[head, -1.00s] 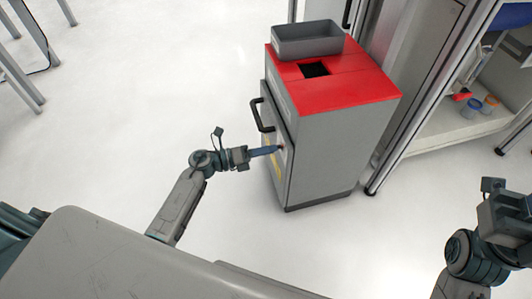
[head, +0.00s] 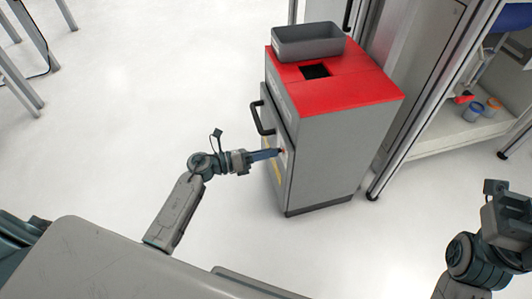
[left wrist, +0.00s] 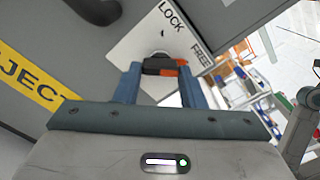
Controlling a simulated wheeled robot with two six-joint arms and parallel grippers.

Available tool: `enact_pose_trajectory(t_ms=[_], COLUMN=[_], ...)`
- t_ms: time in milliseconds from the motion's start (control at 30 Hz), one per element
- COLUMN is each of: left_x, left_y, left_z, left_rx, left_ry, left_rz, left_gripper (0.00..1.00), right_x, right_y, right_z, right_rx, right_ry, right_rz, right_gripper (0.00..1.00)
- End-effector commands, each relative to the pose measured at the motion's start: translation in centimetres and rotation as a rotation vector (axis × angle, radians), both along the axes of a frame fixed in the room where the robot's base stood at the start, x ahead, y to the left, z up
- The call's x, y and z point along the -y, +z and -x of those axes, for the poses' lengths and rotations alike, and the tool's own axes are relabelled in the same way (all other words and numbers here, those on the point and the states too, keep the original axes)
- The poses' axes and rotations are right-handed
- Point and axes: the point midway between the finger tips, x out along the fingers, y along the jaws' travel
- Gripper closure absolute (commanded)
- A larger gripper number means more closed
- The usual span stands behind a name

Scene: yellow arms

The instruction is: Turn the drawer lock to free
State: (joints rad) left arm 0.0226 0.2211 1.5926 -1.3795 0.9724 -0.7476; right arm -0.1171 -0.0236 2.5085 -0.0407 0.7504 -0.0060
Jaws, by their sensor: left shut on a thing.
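The grey drawer cabinet (head: 325,160) with a red top stands right of centre in the head view. Its front has a black handle (head: 262,118). My left gripper (head: 279,152) reaches the cabinet front below and right of that handle. In the left wrist view, a light lock plate (left wrist: 150,42) carries the words LOCK and FREE. The orange and black lock knob (left wrist: 160,67) lies between the blue fingers of my left gripper (left wrist: 160,72), which are shut on it. Which word the knob points to is unclear. My right gripper (head: 512,222) is at the right edge; its jaws cannot be made out.
A grey bin (head: 308,42) sits on the cabinet's red top. A metal frame and shelf (head: 455,135) with small containers stand to the right. A yellow label (left wrist: 30,80) is left of the lock plate.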

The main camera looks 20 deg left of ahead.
Motion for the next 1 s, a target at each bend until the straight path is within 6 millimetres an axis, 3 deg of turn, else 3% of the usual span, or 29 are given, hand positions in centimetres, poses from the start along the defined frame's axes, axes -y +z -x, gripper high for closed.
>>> enact_pose_trajectory(t_ms=[33,133,533,1000], left_x=[0.0,0.0,-0.7,-7.8], left_y=[-0.1,-0.1,0.0,-0.1], left_z=[0.0,0.0,0.5,5.3], left_rx=[0.000,0.000,-0.001,-0.004], left_ry=[-0.001,-0.001,0.000,-0.001], left_rz=[-0.002,-0.002,-0.001,-0.004], left_gripper=[0.62,0.42,0.42,0.42], right_x=[0.0,0.0,0.0,0.0], right_y=[0.0,0.0,0.2,1.0], right_z=[0.0,0.0,0.0,0.1], right_rx=[0.000,0.000,0.000,-0.014], right_ry=[0.000,0.000,0.001,0.012], right_rz=[0.001,0.001,0.001,0.022], right_gripper=[0.64,0.64,0.64,0.64])
